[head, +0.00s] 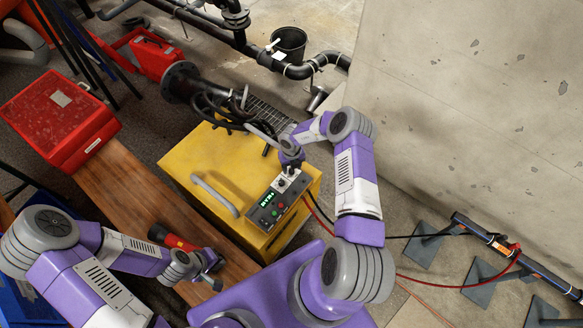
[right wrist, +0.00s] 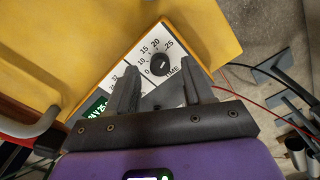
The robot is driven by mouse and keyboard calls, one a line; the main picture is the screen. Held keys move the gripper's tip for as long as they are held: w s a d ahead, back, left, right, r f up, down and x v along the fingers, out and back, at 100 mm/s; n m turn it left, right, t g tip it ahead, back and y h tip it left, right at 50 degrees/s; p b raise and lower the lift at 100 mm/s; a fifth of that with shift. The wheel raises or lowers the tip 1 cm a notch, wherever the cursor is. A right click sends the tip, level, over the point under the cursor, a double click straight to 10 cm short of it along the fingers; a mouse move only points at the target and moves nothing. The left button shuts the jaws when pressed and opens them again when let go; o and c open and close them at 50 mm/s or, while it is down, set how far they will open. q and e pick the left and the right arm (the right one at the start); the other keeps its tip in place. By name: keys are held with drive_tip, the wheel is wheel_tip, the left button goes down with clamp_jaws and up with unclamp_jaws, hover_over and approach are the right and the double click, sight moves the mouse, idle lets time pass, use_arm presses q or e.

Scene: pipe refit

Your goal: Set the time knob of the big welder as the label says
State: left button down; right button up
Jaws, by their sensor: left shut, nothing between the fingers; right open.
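The big welder (head: 225,178) is a yellow box with a grey handle and a dark control panel on its top edge. I cannot tell the knob's exact setting. A green display (right wrist: 97,103) is partly hidden. My right gripper (head: 287,171) is above the panel; in its wrist view the open fingers (right wrist: 163,76) appear either side of the knob, contact unclear. My left gripper (head: 211,272) is shut and empty, away from the welder.
A wooden plank (head: 140,190) lies left of the welder, with a red case (head: 60,115) on it. A red and black tool (head: 175,238) lies near my left gripper. Black pipes and a bucket (head: 289,44) stand behind. A concrete wall (head: 470,100) rises at right.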

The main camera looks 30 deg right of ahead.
sight(291, 172)
wheel_tip(291, 172, up, 6)
drive_tip(key=shift+f+p, duration=0.1)
drive_tip(key=shift+p, duration=0.55)
drive_tip(key=shift+s+a+n+h, duration=0.2)
drive_tip(key=shift+n, duration=0.4)
drive_tip(key=shift+s+a+n+h, duration=0.15)
drive_tip(key=shift+a+n+h, duration=0.05)
drive_tip(key=shift+n, duration=0.4)
drive_tip(key=s+a+r+n+y, duration=0.2)
drive_tip(key=s+a+n, duration=0.7)
drive_tip(key=n, duration=0.7)
drive_tip(key=s+a+r+n+y, duration=0.3)
drive_tip(key=s+a+n, duration=0.7)
drive_tip(key=n, duration=0.7)
drive_tip(key=s, duration=0.3)
drive_tip(key=shift+t, duration=0.3)
